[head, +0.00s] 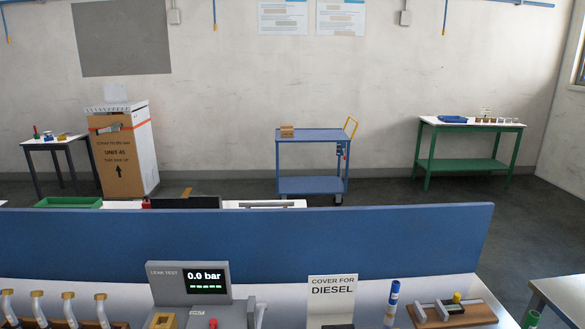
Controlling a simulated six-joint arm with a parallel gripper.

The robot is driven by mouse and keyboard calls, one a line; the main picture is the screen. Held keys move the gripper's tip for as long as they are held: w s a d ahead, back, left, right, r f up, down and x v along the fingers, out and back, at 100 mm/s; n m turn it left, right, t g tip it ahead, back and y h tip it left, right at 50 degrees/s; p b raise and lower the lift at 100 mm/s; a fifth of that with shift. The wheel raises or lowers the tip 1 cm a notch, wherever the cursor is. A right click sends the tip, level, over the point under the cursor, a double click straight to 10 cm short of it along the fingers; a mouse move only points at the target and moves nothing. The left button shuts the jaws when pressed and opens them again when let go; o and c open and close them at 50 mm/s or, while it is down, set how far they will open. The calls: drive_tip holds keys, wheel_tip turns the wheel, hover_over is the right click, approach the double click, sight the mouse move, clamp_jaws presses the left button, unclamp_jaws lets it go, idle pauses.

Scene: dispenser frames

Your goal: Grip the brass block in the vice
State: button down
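My gripper is not in view. No brass block can be made out for certain. A yellow, brass-coloured block (163,321) stands at the bottom edge in front of the leak test unit, partly cut off. A wooden board (479,312) on the near bench at the lower right carries grey metal parts and a small black piece with a yellow top (456,298). I cannot tell whether this is the vice.
The leak test unit (191,287) reads 0.0 bar. Bent metal pieces (69,308) stand at the lower left. A blue partition (250,240) closes the bench's back.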

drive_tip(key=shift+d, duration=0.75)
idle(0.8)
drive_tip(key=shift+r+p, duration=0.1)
drive_tip(key=shift+p, duration=0.2)
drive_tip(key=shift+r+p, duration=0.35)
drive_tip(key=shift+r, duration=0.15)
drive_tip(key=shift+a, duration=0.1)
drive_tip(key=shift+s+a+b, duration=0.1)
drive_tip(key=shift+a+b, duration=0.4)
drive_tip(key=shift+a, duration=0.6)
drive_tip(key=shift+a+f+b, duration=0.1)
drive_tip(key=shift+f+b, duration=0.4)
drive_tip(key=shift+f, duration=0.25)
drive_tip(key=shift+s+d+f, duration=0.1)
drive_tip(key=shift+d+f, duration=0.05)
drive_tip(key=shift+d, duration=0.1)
idle(0.9)
